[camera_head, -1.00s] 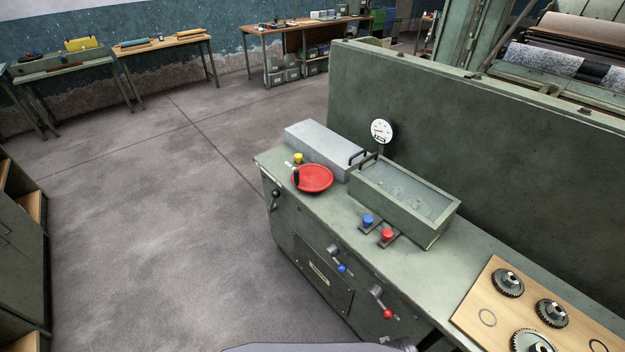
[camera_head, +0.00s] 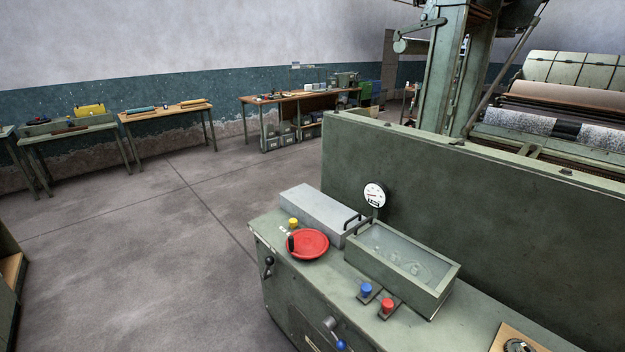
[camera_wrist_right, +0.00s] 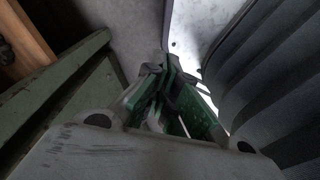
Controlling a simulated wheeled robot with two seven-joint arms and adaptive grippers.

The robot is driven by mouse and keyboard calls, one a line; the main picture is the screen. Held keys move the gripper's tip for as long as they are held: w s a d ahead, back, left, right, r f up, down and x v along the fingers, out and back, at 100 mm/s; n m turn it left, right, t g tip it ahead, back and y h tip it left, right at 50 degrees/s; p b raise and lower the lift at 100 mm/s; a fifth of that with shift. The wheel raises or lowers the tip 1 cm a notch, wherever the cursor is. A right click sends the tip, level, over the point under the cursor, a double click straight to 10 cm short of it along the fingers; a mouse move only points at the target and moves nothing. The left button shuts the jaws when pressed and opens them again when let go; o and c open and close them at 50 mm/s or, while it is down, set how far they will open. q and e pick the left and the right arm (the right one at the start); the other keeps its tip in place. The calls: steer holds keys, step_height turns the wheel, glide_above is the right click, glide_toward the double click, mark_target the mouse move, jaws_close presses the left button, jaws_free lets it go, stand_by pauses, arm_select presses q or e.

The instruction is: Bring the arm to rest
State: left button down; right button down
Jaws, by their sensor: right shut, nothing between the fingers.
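My right gripper (camera_wrist_right: 165,82) shows in the right wrist view, its green and black fingers together and empty. It hangs over grey floor, between a green metal edge (camera_wrist_right: 60,75) at the left and a dark ribbed surface at the right. The head view shows neither gripper. There the green bench (camera_head: 470,320) carries a red dish (camera_head: 307,244), a lidded grey box (camera_head: 318,210), a glass-topped case (camera_head: 405,255), a blue button (camera_head: 365,289) and a red button (camera_head: 387,306).
A tall green panel (camera_head: 470,200) stands behind the bench, with a round gauge (camera_head: 374,195) in front of it. Work tables (camera_head: 165,113) stand along the far wall. The grey floor (camera_head: 150,270) left of the bench is clear. A cabinet edge (camera_head: 10,270) shows at the far left.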

steer(key=s+d+f, duration=0.1)
steer(key=s+f, duration=0.2)
steer(key=s, duration=0.4)
steer(key=shift+d, duration=0.2)
stand_by(0.9)
